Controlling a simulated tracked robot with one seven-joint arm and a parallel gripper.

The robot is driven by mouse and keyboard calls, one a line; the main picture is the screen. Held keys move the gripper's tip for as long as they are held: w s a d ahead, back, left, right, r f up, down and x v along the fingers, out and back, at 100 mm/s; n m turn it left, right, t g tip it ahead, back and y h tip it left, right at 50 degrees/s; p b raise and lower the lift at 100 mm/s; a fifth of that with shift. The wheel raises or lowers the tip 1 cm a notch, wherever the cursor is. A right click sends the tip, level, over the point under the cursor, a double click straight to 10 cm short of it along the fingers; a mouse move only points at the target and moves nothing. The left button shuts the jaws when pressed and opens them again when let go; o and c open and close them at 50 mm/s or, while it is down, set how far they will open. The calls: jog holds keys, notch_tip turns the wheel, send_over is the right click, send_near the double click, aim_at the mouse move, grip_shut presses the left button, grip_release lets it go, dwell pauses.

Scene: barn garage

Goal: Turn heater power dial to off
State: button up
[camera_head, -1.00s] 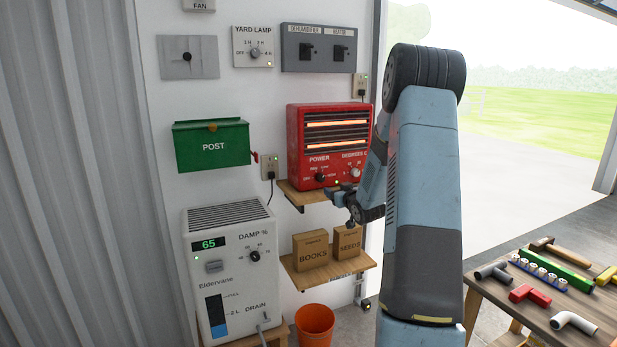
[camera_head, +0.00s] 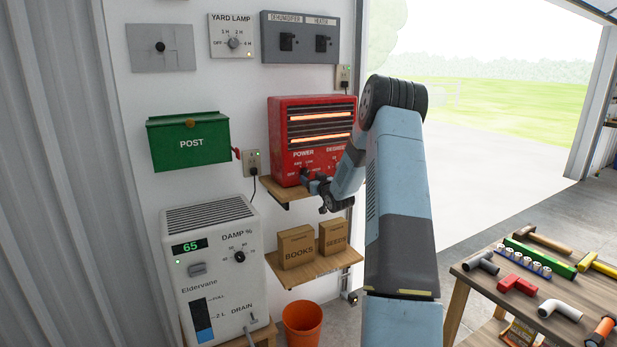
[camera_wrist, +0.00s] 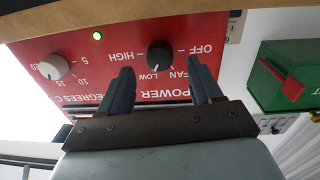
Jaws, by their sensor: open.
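The red heater (camera_head: 312,110) stands on a small wall shelf, its two bars glowing orange. Its black power dial (camera_wrist: 160,54) shows in the wrist view, which is upside down, among the labels OFF, FAN, LOW and HIGH. The dial's pointer seems to face LOW, but it is small. My gripper (camera_wrist: 163,72) is open, with one finger to each side of the dial in that view and nothing held; whether they touch it I cannot tell. In the head view my gripper (camera_head: 312,181) is at the heater's lower front and partly hides the dial.
The white degrees dial (camera_wrist: 53,66) and a lit green lamp (camera_wrist: 97,36) are on the same panel. The heater's shelf (camera_head: 287,194) is just below. A green post box (camera_head: 188,140) and dehumidifier (camera_head: 215,265) are to the left. Boxes (camera_head: 297,248) stand on a lower shelf.

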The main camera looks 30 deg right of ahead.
aim_at(306, 174)
jog(key=shift+w, duration=2)
jog(key=c, duration=1)
